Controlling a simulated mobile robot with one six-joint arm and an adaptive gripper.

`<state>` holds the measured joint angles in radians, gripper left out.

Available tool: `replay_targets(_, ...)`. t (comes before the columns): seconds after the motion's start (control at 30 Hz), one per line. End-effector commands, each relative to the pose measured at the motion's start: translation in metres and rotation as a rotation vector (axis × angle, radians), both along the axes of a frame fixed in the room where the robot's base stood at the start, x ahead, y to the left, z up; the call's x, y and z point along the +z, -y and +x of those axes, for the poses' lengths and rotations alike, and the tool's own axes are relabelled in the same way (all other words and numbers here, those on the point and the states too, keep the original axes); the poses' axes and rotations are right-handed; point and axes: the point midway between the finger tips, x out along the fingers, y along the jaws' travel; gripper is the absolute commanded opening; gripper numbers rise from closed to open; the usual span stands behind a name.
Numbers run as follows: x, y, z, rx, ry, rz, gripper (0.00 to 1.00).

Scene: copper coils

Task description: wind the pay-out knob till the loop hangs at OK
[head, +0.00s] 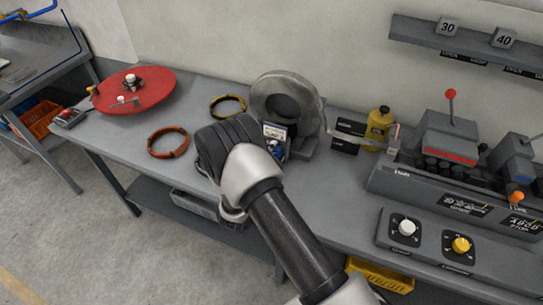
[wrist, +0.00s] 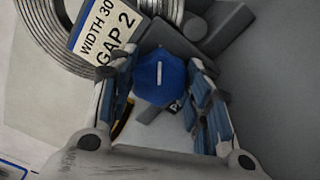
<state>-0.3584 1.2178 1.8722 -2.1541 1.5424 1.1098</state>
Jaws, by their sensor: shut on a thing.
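The blue pay-out knob (wrist: 160,78) has a short white mark, near vertical in the wrist view. My gripper (wrist: 163,92) is shut on it, with one blue-padded finger on either side. In the head view my gripper (head: 274,148) is at the foot of the grey coil (head: 262,93), and my arm hides most of the knob. The coil (wrist: 40,45) also shows at upper left in the wrist view. A thin strip (head: 352,133) runs from the coil toward the machine on the right, past small dark labels (head: 345,147). I cannot read OK there.
A card (wrist: 100,35) reading WIDTH 30, GAP 2 stands close beside the knob. A yellow bottle (head: 379,123) and a lever machine (head: 445,145) are to the right. Orange (head: 168,155) and yellow (head: 243,101) rings and a red turntable (head: 150,85) are to the left.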

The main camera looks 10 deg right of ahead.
Motion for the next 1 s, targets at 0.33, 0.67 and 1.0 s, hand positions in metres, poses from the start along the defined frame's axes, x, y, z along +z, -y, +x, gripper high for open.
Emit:
replay_targets(0.33,-0.0003,-0.0001,0.0001,0.001,0.001,0.004,0.22)
replay_targets(0.67,-0.0002,-0.0001,0.0001,0.001,0.001,0.003,0.63)
replay_targets(1.0,-0.0001,-0.0005,-0.0004,0.0,0.002,0.002,0.66)
